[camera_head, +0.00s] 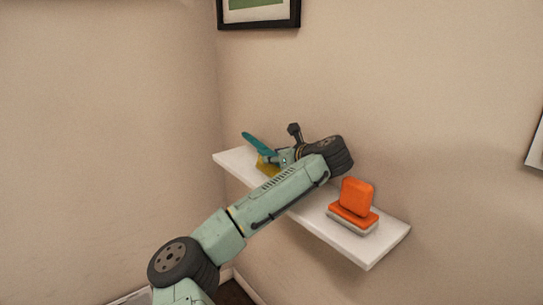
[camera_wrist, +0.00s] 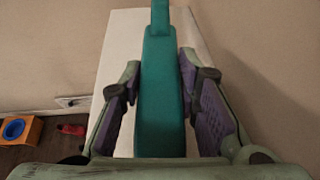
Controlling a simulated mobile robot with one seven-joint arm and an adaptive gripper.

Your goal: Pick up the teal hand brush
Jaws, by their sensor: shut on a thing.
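The teal hand brush (camera_head: 258,142) is at the left end of the white shelf in the head view, its teal end sticking up at a tilt. In the wrist view the teal hand brush (camera_wrist: 160,100) runs lengthwise between the two purple-padded fingers, its narrow end pointing away. My gripper (camera_wrist: 158,85) is shut on it. In the head view my gripper (camera_head: 280,159) is at the brush, partly hidden by my own arm. I cannot tell whether the brush touches the shelf.
The white shelf (camera_head: 387,238) is fixed to the wall. An orange block-like object (camera_head: 357,197) stands at its right part. Something yellow (camera_head: 266,167) shows below the brush. In the wrist view, an orange box with a blue round inset (camera_wrist: 18,129) is on the floor at left.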

